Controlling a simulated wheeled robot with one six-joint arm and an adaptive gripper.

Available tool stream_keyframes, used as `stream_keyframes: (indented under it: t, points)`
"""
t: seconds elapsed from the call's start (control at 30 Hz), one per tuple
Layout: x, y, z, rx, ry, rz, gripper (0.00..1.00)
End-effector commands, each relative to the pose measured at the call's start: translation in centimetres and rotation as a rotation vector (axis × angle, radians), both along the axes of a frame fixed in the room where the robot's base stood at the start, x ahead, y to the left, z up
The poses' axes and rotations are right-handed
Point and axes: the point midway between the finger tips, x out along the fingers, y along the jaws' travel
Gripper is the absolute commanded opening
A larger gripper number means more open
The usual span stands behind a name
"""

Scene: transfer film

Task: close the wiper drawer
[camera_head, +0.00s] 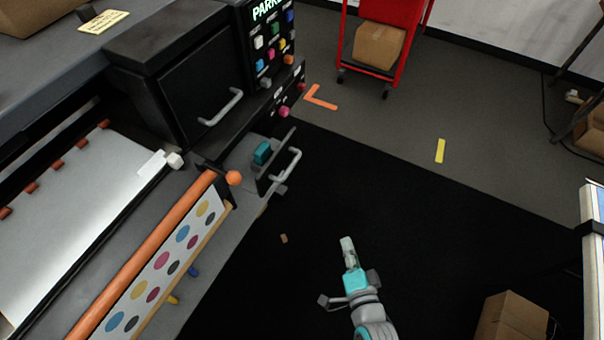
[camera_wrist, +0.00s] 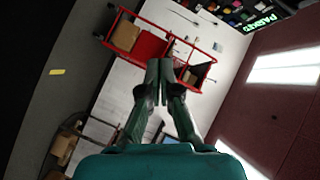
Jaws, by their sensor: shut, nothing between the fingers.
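The wiper drawer (camera_head: 277,164) stands pulled out from the side of the printer, below the button panel. It has a dark front with a pale handle, and a teal block (camera_head: 262,153) shows inside it. My gripper (camera_head: 347,243) is to the lower right of the drawer in the head view, over the black mat and apart from the handle. In the wrist view its fingers (camera_wrist: 160,66) are together with nothing between them. The drawer does not show in the wrist view.
The printer (camera_head: 200,95) fills the left side, with an orange roller (camera_head: 150,245) along its front. A red cart (camera_head: 385,35) with a box stands at the back. A cardboard box (camera_head: 512,318) sits at the lower right. The black mat (camera_head: 350,190) between is mostly clear.

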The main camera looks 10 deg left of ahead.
Motion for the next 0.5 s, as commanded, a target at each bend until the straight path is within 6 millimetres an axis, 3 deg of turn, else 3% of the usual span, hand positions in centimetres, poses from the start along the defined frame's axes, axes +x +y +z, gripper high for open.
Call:
stream_keyframes:
  t: [0.03,0.2,0.33,0.5]
  points:
    - [2.0,1.4,0.4,0.054,0.004,0.014,0.0]
    - [6.7,5.1,1.3,0.211,0.044,0.051,0.0]
    - [8.8,7.0,1.9,0.285,0.068,0.071,0.0]
    - [9.9,8.0,2.1,0.321,0.082,0.081,0.0]
